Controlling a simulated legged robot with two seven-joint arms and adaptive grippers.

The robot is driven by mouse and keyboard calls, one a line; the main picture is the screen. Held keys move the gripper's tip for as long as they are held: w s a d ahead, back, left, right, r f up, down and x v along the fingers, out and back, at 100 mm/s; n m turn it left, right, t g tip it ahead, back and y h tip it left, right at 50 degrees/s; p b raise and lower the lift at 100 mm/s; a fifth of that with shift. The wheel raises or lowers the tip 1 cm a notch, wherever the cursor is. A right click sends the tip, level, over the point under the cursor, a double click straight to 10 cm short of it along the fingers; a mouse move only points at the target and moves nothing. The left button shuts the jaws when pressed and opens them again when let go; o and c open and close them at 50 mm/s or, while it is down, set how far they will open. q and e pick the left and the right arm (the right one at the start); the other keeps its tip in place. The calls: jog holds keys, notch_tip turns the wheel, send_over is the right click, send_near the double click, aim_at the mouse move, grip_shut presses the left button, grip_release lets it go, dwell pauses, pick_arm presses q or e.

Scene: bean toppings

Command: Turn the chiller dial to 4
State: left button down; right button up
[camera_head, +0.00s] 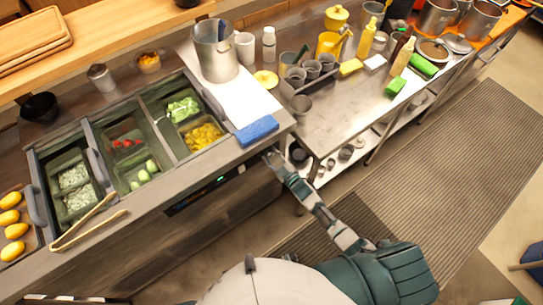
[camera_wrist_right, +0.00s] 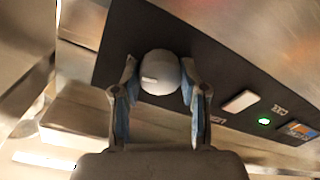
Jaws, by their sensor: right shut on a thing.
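The chiller dial (camera_wrist_right: 160,73) is a round grey knob with a small white mark on its left part, on a dark control panel (camera_wrist_right: 210,62). In the wrist view my right gripper (camera_wrist_right: 158,80) has its two fingers against the dial's left and right sides and is shut on it. In the head view my right gripper (camera_head: 272,158) reaches the front of the chiller counter near its right end. The dial is hidden there by the gripper. The panel's small green display (camera_head: 221,179) shows in the head view. My left gripper is not in view.
A blue sponge (camera_head: 257,130) lies on the counter edge just above my right gripper. Tongs (camera_head: 88,222) rest on the front edge at left. A white switch (camera_wrist_right: 240,101) and a green light (camera_wrist_right: 264,121) sit right of the dial. A steel table (camera_head: 345,110) stands to the right.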

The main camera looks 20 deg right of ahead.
jog(key=shift+s+f, duration=0.25)
jog(key=shift+f, duration=0.25)
jog(key=o, duration=1.1)
jog(key=shift+o, duration=0.2)
jog(key=shift+w+d+r, duration=0.1)
jog(key=shift+w+r, duration=0.05)
jog(key=shift+r, duration=0.1)
jog(key=v, duration=1.2)
